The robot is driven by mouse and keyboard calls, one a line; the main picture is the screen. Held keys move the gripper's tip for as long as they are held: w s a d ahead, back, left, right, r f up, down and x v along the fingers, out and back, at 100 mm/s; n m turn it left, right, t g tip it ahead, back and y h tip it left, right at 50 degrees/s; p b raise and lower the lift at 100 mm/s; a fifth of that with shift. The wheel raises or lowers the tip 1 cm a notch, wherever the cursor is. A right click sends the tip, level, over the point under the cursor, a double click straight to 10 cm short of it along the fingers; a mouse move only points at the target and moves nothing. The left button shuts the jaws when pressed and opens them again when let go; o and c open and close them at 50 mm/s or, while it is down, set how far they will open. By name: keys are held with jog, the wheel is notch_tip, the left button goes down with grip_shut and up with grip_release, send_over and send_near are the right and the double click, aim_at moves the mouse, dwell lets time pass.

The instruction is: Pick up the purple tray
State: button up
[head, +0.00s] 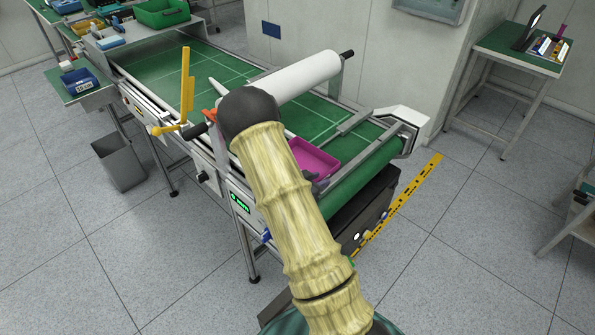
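The purple tray (316,158) lies on the green conveyor belt, near its right end in the head view. Its left side is hidden behind my arm, which rises from the bottom of the view in a pale yellow ribbed sleeve to a black rounded joint. A small dark part (312,182), which looks like my gripper, shows at the tray's near edge beside the sleeve. Most of it is hidden by my arm. I cannot tell whether its fingers are open or shut, or whether they touch the tray.
A white roll (296,77) spans above the conveyor (165,68) behind my arm. A yellow upright (186,80) stands at its left. A grey bin (120,163) stands on the floor at left. A green-topped side table (515,50) is at the upper right. The right floor is mostly clear.

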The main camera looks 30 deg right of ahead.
grip_shut()
jog(key=shift+r, duration=0.1)
